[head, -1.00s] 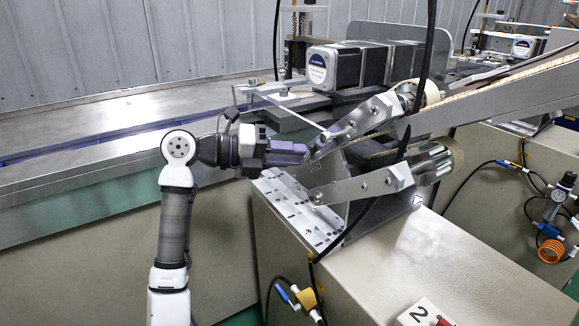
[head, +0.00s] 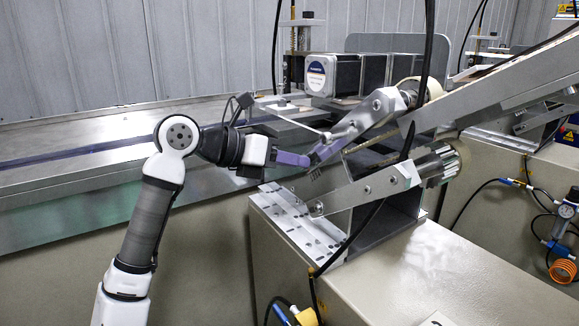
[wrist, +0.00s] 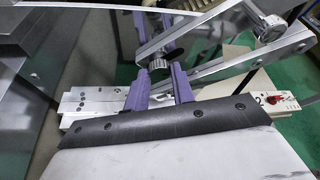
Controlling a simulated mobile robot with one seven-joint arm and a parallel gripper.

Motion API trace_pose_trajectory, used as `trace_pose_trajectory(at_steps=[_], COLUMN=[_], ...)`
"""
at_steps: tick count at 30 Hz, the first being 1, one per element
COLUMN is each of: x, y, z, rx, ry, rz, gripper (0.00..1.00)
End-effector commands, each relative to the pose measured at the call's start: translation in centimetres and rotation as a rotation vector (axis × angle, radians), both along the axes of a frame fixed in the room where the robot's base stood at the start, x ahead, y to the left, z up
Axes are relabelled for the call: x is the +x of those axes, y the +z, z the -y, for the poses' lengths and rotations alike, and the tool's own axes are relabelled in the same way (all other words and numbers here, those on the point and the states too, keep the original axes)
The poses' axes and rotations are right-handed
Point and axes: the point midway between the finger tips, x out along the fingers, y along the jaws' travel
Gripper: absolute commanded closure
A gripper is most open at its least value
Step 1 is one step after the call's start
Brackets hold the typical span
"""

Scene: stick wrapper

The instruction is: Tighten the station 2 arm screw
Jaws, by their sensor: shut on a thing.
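The station's upper metal arm (head: 375,120) slopes down to the left, with the lower metal arm (head: 365,190) below it. My gripper (head: 310,160) has purple fingers and is at the lower left end of the upper arm. In the wrist view, a small dark knurled screw knob (wrist: 157,63) sits between the finger ends of my gripper (wrist: 159,75), and the fingers are closed on it. The knob cannot be made out in the head view, hidden by the fingers and the arm.
A boxy motor (head: 335,74) stands behind the upper arm. A black cable (head: 427,50) hangs in front of the arms. A drilled metal plate (head: 290,215) lies on the cream cabinet (head: 400,270) below. A long metal conveyor bed (head: 100,150) runs to the left.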

Motion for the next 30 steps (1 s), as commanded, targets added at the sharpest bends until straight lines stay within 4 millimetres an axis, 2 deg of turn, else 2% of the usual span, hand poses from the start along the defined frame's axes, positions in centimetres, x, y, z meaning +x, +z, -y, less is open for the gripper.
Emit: trace_pose_trajectory(at_steps=[19, 20, 24, 30], x=[-0.04, -0.04, -0.04, -0.04], y=[0.0, 0.0, 0.01, 0.02], z=[0.02, 0.02, 0.01, 0.03], rx=[0.031, 0.031, 0.03, 0.029], ry=[0.0, 0.0, 0.001, 0.0], rz=[0.044, 0.044, 0.044, 0.044], gripper=[0.98, 0.74, 0.56, 0.54])
